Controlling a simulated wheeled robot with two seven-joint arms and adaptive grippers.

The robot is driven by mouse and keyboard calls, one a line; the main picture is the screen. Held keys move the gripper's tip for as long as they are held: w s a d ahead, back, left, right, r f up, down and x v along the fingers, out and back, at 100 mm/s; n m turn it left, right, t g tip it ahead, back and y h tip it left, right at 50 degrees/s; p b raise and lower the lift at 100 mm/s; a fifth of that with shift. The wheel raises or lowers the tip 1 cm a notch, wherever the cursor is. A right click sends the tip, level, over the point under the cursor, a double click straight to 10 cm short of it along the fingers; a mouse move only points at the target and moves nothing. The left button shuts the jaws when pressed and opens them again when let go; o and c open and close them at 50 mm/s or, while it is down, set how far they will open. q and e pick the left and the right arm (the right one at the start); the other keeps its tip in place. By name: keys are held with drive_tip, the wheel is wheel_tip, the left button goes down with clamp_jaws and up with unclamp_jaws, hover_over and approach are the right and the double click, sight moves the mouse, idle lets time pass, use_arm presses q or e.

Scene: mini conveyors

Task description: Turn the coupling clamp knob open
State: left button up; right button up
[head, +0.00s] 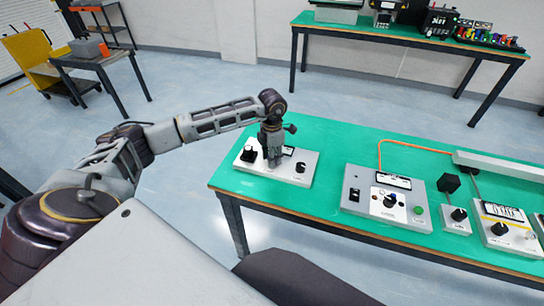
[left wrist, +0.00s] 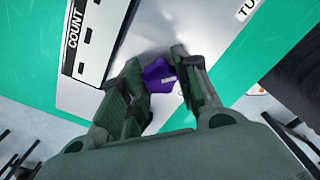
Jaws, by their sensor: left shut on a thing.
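A white panel (head: 232,166) lies on the near left end of the green table in the head view. My left gripper (head: 273,160) reaches down onto its middle. In the left wrist view the gripper (left wrist: 158,66) has its two fingers around a purple knob (left wrist: 159,78) with a small pale mark, and is shut on it. The fingers and wrist hide this knob in the head view. The panel's white face (left wrist: 150,25) shows behind it. A black knob (head: 301,167) is on the panel's right and a black part (head: 249,155) on its left. My right gripper is not in view.
A grey control box (head: 357,208) stands right of the panel on the green table (head: 330,140), with a bare strip between. Smaller knob boxes (head: 455,224) stand farther right. In the left wrist view a "COUNT" label (left wrist: 74,42) lies beside the gripper.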

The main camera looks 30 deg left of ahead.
use_arm(q)
drive_tip(key=shift+w, duration=0.1)
drive_tip(key=o, duration=1)
wheel_tip(320, 180, up, 12)
idle(0.5)
idle(0.6)
